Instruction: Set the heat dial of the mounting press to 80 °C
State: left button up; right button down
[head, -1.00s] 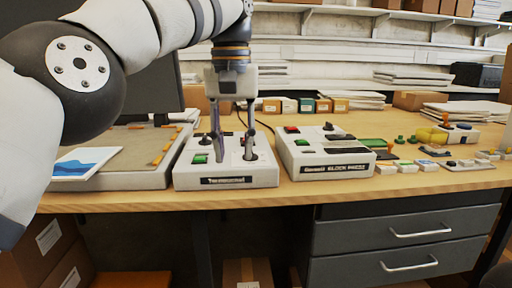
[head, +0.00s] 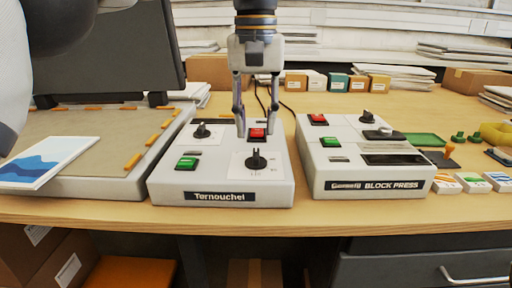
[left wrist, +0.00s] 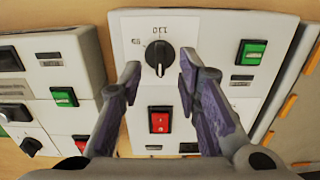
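The mounting press (head: 170,187) appears to be the white box labelled "Ternouchel", on the table in front of me. Its black heat dial (head: 256,160) sits on a white scale plate near the front. My left gripper (head: 256,133) hangs over the press, fingers apart and empty. In the left wrist view its fingertips (left wrist: 159,72) lie either side of the dial, not visibly touching it. My right gripper is out of view.
The press also carries a red switch (head: 257,134), a green switch (head: 187,163) and a rear knob (head: 202,131). A block press (head: 330,185) stands to the right. A flat bed with a picture card (head: 45,163) and a dark screen (head: 105,50) are left.

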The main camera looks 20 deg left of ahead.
aim_at(255, 156)
pick_arm(q)
notch_tip(255, 156, down, 6)
grip_shut()
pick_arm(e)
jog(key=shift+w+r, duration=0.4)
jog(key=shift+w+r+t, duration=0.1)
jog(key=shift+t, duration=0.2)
pick_arm(q)
jog(key=shift+a+r+m+p, duration=0.15)
jog(key=shift+m+p, duration=0.35)
jog(key=shift+m, duration=0.6)
jog(key=m, duration=0.2)
jog(key=shift+a+m, duration=0.1)
jog(key=shift+m, duration=0.2)
jog(key=m, duration=0.3)
jog(key=shift+a+m, duration=0.2)
jog(key=shift+m, duration=0.1)
jog(key=shift+w+a+m, duration=0.1)
jog(key=shift+m, duration=1.5)
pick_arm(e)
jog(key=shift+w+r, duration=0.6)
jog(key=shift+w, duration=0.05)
